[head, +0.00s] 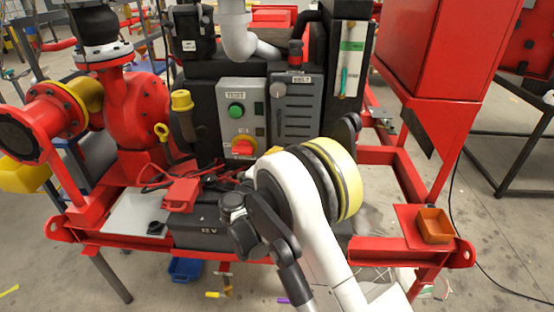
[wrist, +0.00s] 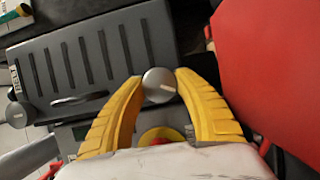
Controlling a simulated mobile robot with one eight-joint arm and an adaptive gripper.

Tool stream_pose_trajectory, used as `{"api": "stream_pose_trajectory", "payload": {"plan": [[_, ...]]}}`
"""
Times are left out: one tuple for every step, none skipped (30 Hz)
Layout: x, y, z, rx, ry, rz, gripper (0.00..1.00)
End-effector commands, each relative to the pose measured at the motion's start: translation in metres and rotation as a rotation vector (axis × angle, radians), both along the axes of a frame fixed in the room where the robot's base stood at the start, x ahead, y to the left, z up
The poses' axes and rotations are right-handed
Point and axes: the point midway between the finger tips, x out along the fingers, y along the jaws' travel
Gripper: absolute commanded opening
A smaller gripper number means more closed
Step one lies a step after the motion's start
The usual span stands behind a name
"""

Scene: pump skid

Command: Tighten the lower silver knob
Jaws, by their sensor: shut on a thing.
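The lower silver knob (wrist: 160,87) sits at the near end of the grey louvred cover (wrist: 85,60) in the wrist view. The yellow fingers of my gripper (wrist: 159,81) are closed on it from both sides, and its round face shows between the fingertips. The other, upper silver knob (wrist: 16,115) is at the far left of the wrist view. In the head view the upper knob (head: 277,90) is on the grey cover under a label.
Beside the cover is a control box with a green button (head: 236,108) and a red-yellow rotary switch (head: 243,146). The switch (wrist: 157,137) lies close below my fingers in the wrist view. A large red surface (wrist: 270,70) is close at right. An orange bin (head: 435,226) stands on the skid.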

Motion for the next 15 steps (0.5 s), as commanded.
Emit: {"api": "stream_pose_trajectory", "payload": {"plan": [[0.0001, -0.0016, -0.0004, -0.001, 0.001, -0.003, 0.07], [0.0001, -0.0016, -0.0004, -0.001, 0.001, -0.003, 0.07], [0.0001, -0.0016, -0.0003, -0.001, 0.001, -0.003, 0.07], [0.0001, -0.0016, -0.0003, -0.001, 0.001, -0.003, 0.07], [0.0001, -0.0016, -0.0003, -0.001, 0.001, -0.003, 0.07], [0.0001, -0.0016, -0.0003, -0.001, 0.001, -0.003, 0.07], [0.0001, -0.0016, -0.0003, -0.001, 0.001, -0.003, 0.07], [0.0001, -0.0016, -0.0003, 0.000, 0.000, -0.003, 0.07], [0.0001, -0.0016, -0.0002, 0.000, 0.000, -0.003, 0.07], [0.0001, -0.0017, -0.0002, 0.000, 0.000, -0.003, 0.40], [0.0001, -0.0017, -0.0002, 0.000, 0.000, -0.003, 0.49], [0.0001, -0.0016, -0.0002, 0.000, 0.000, -0.003, 0.62], [0.0002, -0.0015, -0.0001, 0.000, 0.000, -0.003, 0.62], [0.0001, -0.0014, 0.0000, 0.000, 0.000, -0.002, 0.62], [0.0001, -0.0012, 0.0000, 0.000, 0.000, -0.002, 0.62]]}}
